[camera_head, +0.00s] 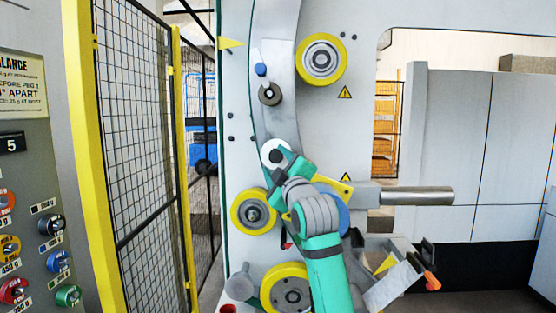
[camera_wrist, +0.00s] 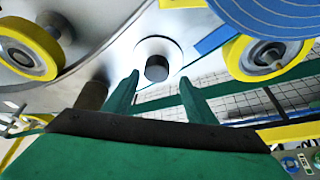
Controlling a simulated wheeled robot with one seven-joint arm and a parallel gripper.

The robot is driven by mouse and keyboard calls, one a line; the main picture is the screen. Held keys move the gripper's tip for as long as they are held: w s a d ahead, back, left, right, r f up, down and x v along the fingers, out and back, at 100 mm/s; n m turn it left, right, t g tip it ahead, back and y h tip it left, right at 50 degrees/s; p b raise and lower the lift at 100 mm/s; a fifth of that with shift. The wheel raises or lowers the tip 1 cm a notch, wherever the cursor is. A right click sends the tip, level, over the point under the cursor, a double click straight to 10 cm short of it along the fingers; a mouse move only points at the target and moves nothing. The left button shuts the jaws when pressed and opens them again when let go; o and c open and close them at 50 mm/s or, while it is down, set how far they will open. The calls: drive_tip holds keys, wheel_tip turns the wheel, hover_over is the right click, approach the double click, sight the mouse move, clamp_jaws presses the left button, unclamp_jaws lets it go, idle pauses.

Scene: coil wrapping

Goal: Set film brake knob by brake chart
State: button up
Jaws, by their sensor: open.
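A white disc with a dark round knob (camera_head: 275,153) at its centre, likely the film brake knob, is on the grey machine face in the head view. In the wrist view the dark knob (camera_wrist: 157,67) shows just beyond and between the fingertips. My gripper (camera_head: 284,158) is open in front of it, partly covering the disc; its two green fingers (camera_wrist: 159,82) stand apart with nothing held. I cannot tell whether they touch the knob. A blue film roll (camera_wrist: 270,14) is at the upper right of the wrist view. I cannot make out a brake chart.
Yellow-rimmed rollers (camera_head: 321,59) (camera_head: 252,211) sit above and below the knob. A grey bar (camera_head: 417,196) sticks out at right. A yellow-framed mesh fence (camera_head: 139,130) and a panel with coloured knobs (camera_head: 28,195) stand at left.

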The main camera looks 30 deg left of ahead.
sight(277, 158)
drive_tip(key=shift+w+a+r, duration=0.15)
drive_tip(key=shift+w+a, duration=0.3)
drive_tip(key=shift+w, duration=0.05)
drive_tip(key=shift+w+a+r, duration=0.1)
drive_tip(key=shift+w+r, duration=0.1)
drive_tip(key=shift+w, duration=0.7)
drive_tip(key=c, duration=1)
drive_tip(key=shift+c, duration=0.2)
drive_tip(key=shift+a+m+t, duration=0.1)
drive_tip(key=shift+m+t, duration=0.2)
